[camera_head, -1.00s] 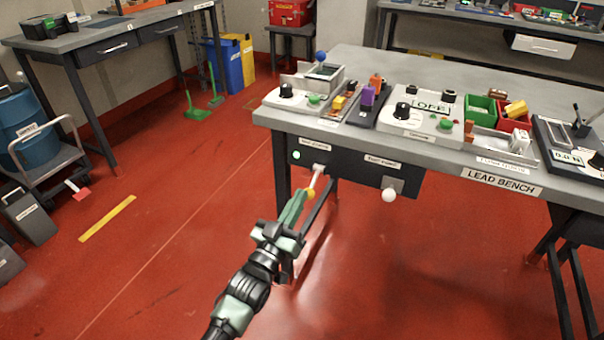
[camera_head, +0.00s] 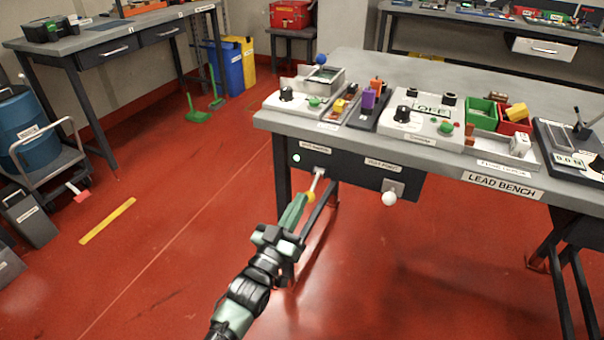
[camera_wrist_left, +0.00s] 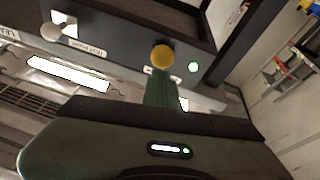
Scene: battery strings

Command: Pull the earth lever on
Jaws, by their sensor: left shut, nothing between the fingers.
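The lever with the yellow knob (camera_head: 309,197) sticks out and down from the dark panel under the bench's left end. I take it as the earth lever, but its label is too small to read surely. The yellow knob also shows in the left wrist view (camera_wrist_left: 162,56). A small round light (camera_head: 296,158) glows on the panel to its left. My left gripper (camera_head: 297,208) is shut and empty, its green fingers right at the knob. I cannot tell whether they touch it. My right gripper is not in view.
A second lever with a white knob (camera_head: 389,199) hangs from the same panel to the right. The lead bench (camera_head: 340,60) carries several devices and bins. A trolley (camera_head: 45,165) stands at the left. The red floor around the arm is clear.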

